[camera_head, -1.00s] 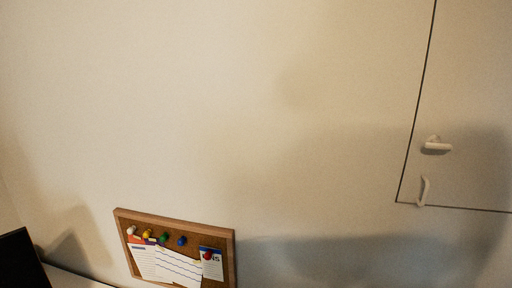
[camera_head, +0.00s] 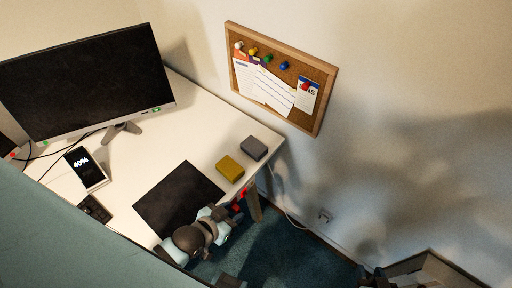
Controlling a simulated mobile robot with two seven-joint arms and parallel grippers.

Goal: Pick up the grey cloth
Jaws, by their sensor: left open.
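The grey cloth (camera_head: 254,148) looks like a small, thick folded block. It lies at the far right corner of the white desk (camera_head: 200,105). A similar yellow cloth (camera_head: 230,168) lies just in front of it, to its left. My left gripper (camera_head: 240,200), with red fingertips, is open by the desk's right edge. It is below both cloths in the picture and apart from the grey one. My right gripper (camera_head: 374,277) seems to be the dark shape at the bottom edge, mostly cut off, far from the cloths; its jaws cannot be made out.
A black mat (camera_head: 178,200) lies on the desk near my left arm. A monitor (camera_head: 90,85), a phone on a stand (camera_head: 86,168) and cables are further left. A corkboard (camera_head: 282,78) hangs on the wall behind. A teal panel (camera_head: 70,240) fills the lower left.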

